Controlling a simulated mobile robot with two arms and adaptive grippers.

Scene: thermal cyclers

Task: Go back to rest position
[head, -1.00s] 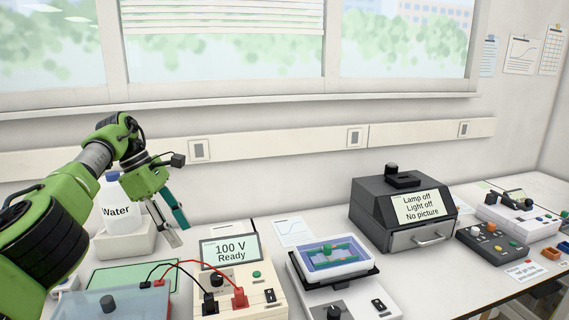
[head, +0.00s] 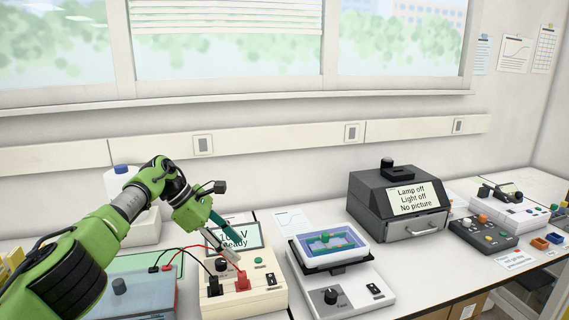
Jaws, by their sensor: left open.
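My left gripper (head: 228,238) is in the head view, pointing down and to the right. It is open, with its two fingers apart and nothing seen between them. It hangs in front of the screen (head: 240,236) of the power supply (head: 265,299) and covers part of its text. I cannot tell whether the fingers touch the power supply. My left arm (head: 95,245) reaches in from the lower left. My right gripper is not in view.
A gel box (head: 150,292) with red and black leads stands left of the power supply. Right are a tray on a white shaker (head: 355,295), a dark lamp box (head: 370,190) and a control box (head: 483,235).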

